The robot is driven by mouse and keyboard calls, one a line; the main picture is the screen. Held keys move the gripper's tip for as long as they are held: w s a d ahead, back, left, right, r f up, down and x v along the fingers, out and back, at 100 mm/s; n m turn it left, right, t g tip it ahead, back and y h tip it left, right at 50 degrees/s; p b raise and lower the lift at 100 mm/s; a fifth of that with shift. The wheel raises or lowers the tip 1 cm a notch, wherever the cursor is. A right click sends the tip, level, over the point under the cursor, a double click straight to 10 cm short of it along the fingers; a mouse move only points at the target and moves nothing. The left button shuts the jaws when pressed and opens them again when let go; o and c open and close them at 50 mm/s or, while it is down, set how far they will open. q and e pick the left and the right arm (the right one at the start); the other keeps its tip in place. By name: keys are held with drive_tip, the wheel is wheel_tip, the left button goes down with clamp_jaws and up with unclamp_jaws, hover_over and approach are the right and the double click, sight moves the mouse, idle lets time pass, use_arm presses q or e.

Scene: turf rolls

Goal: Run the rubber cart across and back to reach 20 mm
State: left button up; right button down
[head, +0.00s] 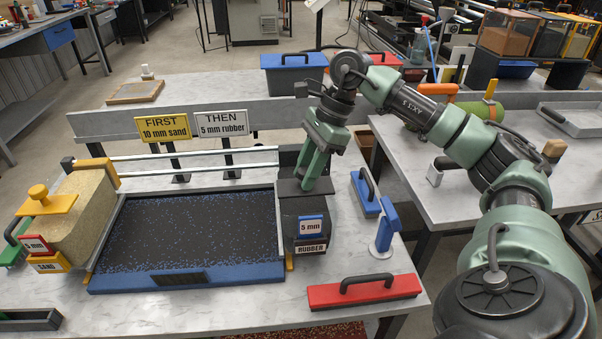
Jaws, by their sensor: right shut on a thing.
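The rubber cart (306,218) is dark, with a blue "5 mm" tag and a "RUBBER" label. It stands at the right end of the rails, beside the tray. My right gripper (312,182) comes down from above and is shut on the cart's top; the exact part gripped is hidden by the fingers. The blue-rimmed tray (215,276) holds a dark layer with blue flecks across its surface. The sand cart (78,208), with a yellow knob and a red "5 mm" tag, stands at the tray's left end. My left gripper is not in view.
Signs read "FIRST 10 mm sand" (163,128) and "THEN 5 mm rubber" (221,124) behind the rails.

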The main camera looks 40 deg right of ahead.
drive_tip(key=shift+d+r, duration=0.15)
drive_tip(key=shift+d, duration=0.05)
drive_tip(key=c, duration=1.4)
unclamp_jaws()
drive_tip(key=shift+c, duration=0.2)
drive_tip(key=o, duration=0.4)
drive_tip(key=shift+s+d, duration=0.1)
drive_tip(key=shift+s, duration=0.05)
drive_tip(key=shift+d+r, duration=0.1)
drive_tip(key=shift+r, duration=0.3)
drive_tip(key=v, duration=0.7)
drive_tip(key=shift+s, duration=0.1)
